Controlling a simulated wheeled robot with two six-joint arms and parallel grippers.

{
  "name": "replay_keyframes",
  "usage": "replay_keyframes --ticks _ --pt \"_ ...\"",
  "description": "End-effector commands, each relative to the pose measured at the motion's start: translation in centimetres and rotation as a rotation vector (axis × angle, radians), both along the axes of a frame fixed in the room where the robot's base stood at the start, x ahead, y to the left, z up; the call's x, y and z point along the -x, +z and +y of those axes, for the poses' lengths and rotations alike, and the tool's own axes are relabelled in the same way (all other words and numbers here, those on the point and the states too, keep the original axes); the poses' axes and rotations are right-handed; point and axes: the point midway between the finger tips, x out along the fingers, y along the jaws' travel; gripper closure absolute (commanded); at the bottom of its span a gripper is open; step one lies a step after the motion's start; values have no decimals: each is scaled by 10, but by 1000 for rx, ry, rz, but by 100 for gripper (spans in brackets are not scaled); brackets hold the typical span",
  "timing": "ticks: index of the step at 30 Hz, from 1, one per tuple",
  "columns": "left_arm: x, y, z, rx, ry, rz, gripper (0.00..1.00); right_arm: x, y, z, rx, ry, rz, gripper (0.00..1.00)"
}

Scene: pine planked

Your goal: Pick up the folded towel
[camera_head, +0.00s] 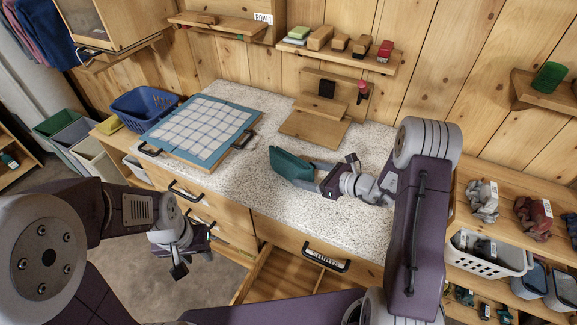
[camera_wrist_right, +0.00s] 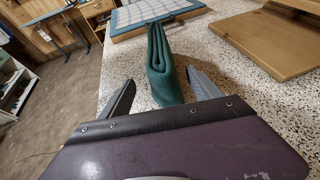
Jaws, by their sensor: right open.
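The folded towel is dark green (camera_head: 291,166) and lies on the speckled countertop, left of my right gripper in the head view. In the right wrist view the towel (camera_wrist_right: 160,60) shows its folded edge, and its near end lies between the fingertips. My right gripper (camera_head: 325,176) is open, one finger on each side of that end, with visible gaps; it also shows in the wrist view (camera_wrist_right: 160,77). I cannot tell how high the fingers are above the counter. My left gripper (camera_head: 192,256) hangs in front of the drawers, away from the towel; its jaw state is unclear.
A blue-bordered checked panel (camera_head: 200,128) lies on the counter at left, beside a blue basket (camera_head: 144,106). A wooden stand (camera_head: 313,127) is behind the towel. A drawer (camera_head: 285,277) is open in front. The counter around the towel is mostly clear.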

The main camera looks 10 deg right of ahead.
Motion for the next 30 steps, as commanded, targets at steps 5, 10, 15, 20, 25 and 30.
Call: replay_keyframes --ticks 5,10,15,20,25,30 --pt "0 10 0 0 0 0 64 -21 -11 22 0 4 1 27" --pt "0 11 0 0 0 0 64 -29 -17 28 -1 1 1 27" --pt "0 10 0 0 0 0 64 -29 -17 28 -1 0 1 33" --pt "0 10 0 0 0 0 64 -29 -17 28 0 0 0 77" --pt "0 10 0 0 0 0 64 -29 -16 28 -1 0 -1 100" --pt "0 10 0 0 0 0 64 -29 -16 28 -1 0 -1 100"
